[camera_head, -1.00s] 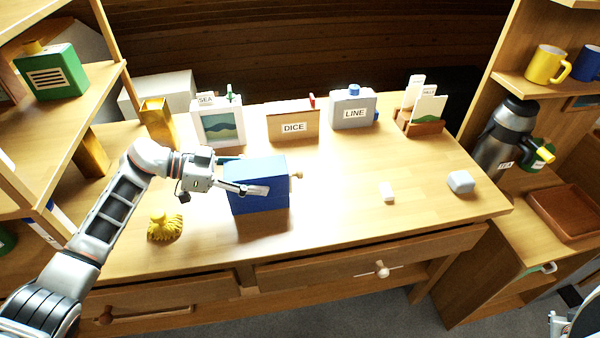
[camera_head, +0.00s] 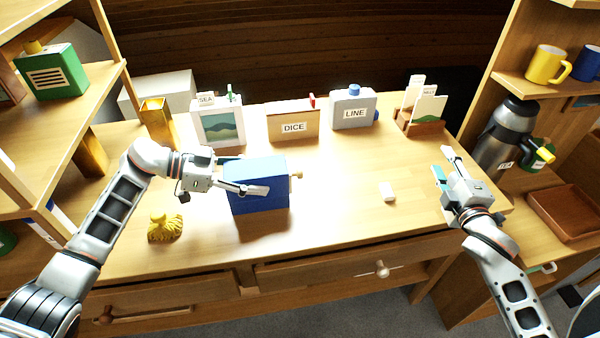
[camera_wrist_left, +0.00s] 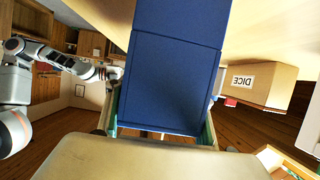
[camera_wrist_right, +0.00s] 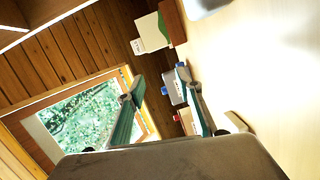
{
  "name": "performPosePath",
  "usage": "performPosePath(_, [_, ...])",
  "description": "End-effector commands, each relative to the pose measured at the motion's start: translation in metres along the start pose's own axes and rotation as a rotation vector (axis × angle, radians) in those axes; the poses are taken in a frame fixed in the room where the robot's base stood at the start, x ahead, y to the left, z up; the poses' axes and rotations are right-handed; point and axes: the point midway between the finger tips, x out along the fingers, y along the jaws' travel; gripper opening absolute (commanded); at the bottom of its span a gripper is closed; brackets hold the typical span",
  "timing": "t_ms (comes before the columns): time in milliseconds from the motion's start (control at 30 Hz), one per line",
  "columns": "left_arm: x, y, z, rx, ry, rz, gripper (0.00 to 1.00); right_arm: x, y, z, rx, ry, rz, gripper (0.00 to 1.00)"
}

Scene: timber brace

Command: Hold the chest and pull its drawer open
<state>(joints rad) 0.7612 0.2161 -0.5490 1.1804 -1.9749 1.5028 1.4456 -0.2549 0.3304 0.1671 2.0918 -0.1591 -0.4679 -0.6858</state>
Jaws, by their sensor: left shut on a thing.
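The small blue chest (camera_head: 257,186) stands on the desk, left of centre, with a light wooden knob (camera_head: 296,175) on its right side. My left gripper (camera_head: 245,176) is shut on the chest from the left, one finger along its front side. In the left wrist view the blue chest (camera_wrist_left: 176,75) fills the space between the fingers. My right gripper (camera_head: 447,165) is above the right part of the desk, well apart from the chest. Its fingers are spread and empty in the right wrist view (camera_wrist_right: 165,105).
A white picture box (camera_head: 218,122), a DICE box (camera_head: 293,126), a grey LINE box (camera_head: 353,109) and a card holder (camera_head: 420,125) line the back. A yellow object (camera_head: 165,227) lies front left. Between chest and block the desk is clear.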

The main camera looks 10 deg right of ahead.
Motion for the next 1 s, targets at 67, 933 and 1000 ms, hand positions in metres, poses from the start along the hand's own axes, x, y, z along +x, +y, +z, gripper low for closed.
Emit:
performPosePath(67, [0.0,0.0,-0.001,0.001,0.001,0.0,0.22,-0.008,-0.02,-0.062,-0.042,0.128,-0.013,0.35])
performPosePath(933, [0.0,0.0,-0.001,0.001,0.001,0.0,0.22,-0.069,-0.075,-0.315,-0.152,0.616,0.047,0.35])
performPosePath(1000, [0.0,0.0,-0.001,0.001,0.001,0.0,0.22,-0.057,-0.076,-0.323,-0.152,0.616,0.046,0.35])
